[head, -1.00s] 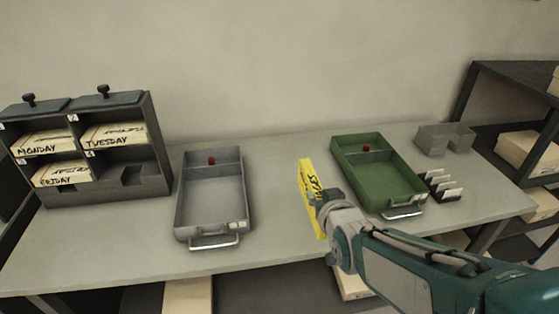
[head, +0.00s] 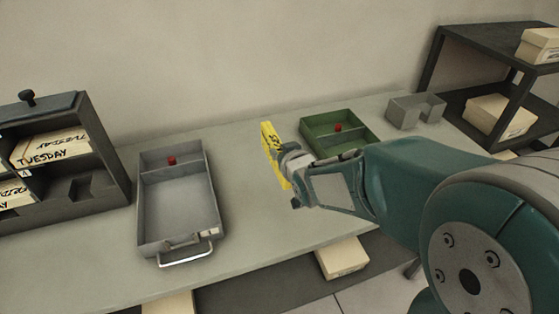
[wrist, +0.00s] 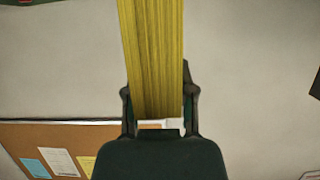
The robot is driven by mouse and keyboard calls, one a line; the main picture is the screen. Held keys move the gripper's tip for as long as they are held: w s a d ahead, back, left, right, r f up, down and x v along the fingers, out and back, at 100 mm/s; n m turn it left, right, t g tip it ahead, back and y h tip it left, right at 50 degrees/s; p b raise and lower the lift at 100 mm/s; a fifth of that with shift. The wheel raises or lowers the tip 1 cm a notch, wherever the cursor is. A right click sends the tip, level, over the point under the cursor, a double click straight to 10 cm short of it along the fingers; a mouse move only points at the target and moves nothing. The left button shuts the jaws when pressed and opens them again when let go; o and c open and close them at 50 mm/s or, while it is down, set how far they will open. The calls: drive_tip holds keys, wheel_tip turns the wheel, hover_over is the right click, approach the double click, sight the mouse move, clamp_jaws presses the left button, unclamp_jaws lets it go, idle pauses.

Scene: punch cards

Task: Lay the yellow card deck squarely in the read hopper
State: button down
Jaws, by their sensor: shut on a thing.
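The yellow card deck (head: 269,149) is upright, edge-up and slightly tilted, with dark writing on its face. My gripper (head: 287,167) is shut on it. In the wrist view the deck (wrist: 152,55) shows as a stack of yellow card edges between the two fingers (wrist: 160,112). The deck appears held above the table, between a grey tray (head: 180,205) with a front handle to the left and a green tray (head: 345,147) to the right. My arm hides the green tray's front. No readable label shows which tray is the read hopper.
A dark rack (head: 100,165) with labelled card boxes stands at the left. A small grey open box (head: 416,110) is at the back right, beside dark shelves (head: 470,45). The table (head: 250,235) is bare between the trays. A cork board (wrist: 70,140) shows in the wrist view.

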drive_tip(key=w+f, duration=0.2)
drive_tip(key=f, duration=0.1)
drive_tip(key=w+f, duration=0.2)
drive_tip(key=f, duration=0.1)
drive_tip(key=w+f, duration=0.3)
drive_tip(key=shift+f, duration=0.4)
drive_tip(key=shift+s+r, duration=0.1)
drive_tip(key=shift+c, duration=2.2)
unclamp_jaws()
drive_tip(key=shift+d, duration=0.1)
